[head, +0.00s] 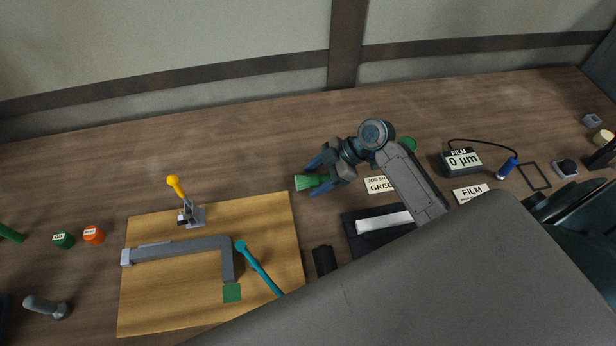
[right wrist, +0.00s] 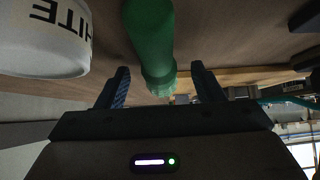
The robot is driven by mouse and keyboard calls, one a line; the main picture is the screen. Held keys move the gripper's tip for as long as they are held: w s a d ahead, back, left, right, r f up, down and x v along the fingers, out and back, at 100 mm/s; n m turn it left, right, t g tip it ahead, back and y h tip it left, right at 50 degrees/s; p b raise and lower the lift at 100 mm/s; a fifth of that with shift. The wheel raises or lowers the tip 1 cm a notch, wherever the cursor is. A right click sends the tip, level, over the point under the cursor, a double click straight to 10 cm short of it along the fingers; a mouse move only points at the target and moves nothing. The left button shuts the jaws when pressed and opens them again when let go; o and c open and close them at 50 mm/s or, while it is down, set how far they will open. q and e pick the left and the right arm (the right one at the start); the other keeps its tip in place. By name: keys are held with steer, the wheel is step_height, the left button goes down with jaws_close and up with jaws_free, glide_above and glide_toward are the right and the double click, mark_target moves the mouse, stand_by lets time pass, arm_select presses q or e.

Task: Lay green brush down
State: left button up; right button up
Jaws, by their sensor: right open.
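The green brush (head: 305,183) shows in the head view with its pale green bristle end between the fingers of my right gripper (head: 313,176). In the right wrist view the smooth green body of the brush (right wrist: 152,40) runs between the two fingers of that gripper (right wrist: 161,70). The fingers stand apart, with a gap visible on both sides of the brush. The gripper is open. I cannot tell whether the brush touches the bench. My left gripper is not in view.
A wooden board (head: 275,215) carries a grey angled frame (head: 185,248), a yellow-handled clamp (head: 178,190) and a teal tool (head: 258,265). A white-labelled jar (right wrist: 45,35) is close.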

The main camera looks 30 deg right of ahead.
steer(key=shift+a+f, duration=0.1)
steer(key=shift+f, duration=0.05)
steer(key=c, duration=1.2)
